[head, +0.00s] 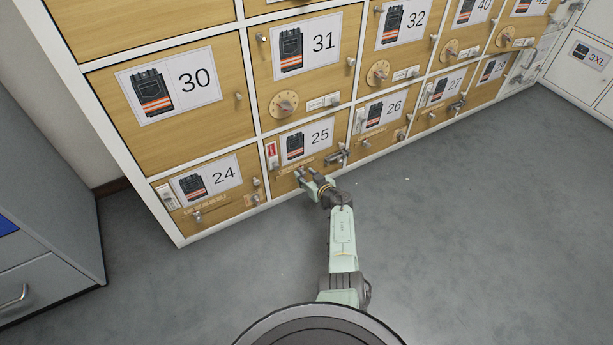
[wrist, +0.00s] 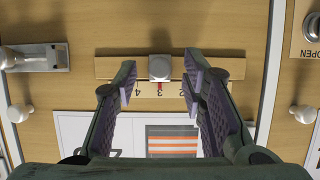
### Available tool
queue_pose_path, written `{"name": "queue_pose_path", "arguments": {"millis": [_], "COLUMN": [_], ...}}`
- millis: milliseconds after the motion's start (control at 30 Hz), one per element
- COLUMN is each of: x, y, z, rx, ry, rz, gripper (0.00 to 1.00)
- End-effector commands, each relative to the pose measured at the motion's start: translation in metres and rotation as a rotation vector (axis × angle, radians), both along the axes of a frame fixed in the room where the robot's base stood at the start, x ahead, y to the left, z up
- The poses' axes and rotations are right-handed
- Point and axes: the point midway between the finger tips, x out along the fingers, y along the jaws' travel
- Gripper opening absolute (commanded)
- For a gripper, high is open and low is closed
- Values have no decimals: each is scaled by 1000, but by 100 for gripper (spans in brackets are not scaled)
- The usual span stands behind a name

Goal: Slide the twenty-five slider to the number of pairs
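The door of compartment 25 (head: 320,134) is in the bottom row in the head view. Its picture card shows dark work trousers with orange bands. In the wrist view its slider is a small grey square knob (wrist: 159,67) on a wooden rail (wrist: 115,67). A red pointer mark shows just below the knob, close beside the 3. The scale shows 4 at the left and 2 at the right, partly hidden by my fingers. My gripper (wrist: 160,72) is open, one fingertip on each side of the knob, with visible gaps. In the head view my gripper (head: 309,178) is low at this door.
Compartment 24 (head: 218,178) lies to the left and 26 (head: 390,108) to the right, each with its own fittings. A round dial (head: 284,103) is on door 31 above. In the wrist view a metal latch (wrist: 40,58) is at the left. Grey floor is clear in front.

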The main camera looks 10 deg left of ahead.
Motion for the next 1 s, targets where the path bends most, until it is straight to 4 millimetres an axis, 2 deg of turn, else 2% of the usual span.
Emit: {"name": "queue_pose_path", "arguments": {"millis": [233, 367, 467, 800, 1000], "x": [0, 1, 0, 0, 0], "y": [-1, -1, -1, -1, 0], "z": [1, 9, 20, 78, 97], "rx": [0, 0, -2, -1, 1], "ry": [-1, -3, -4, -4, 0], "rz": [-1, 1, 1, 0, 0], "gripper": [38, 38, 38, 38, 38]}}
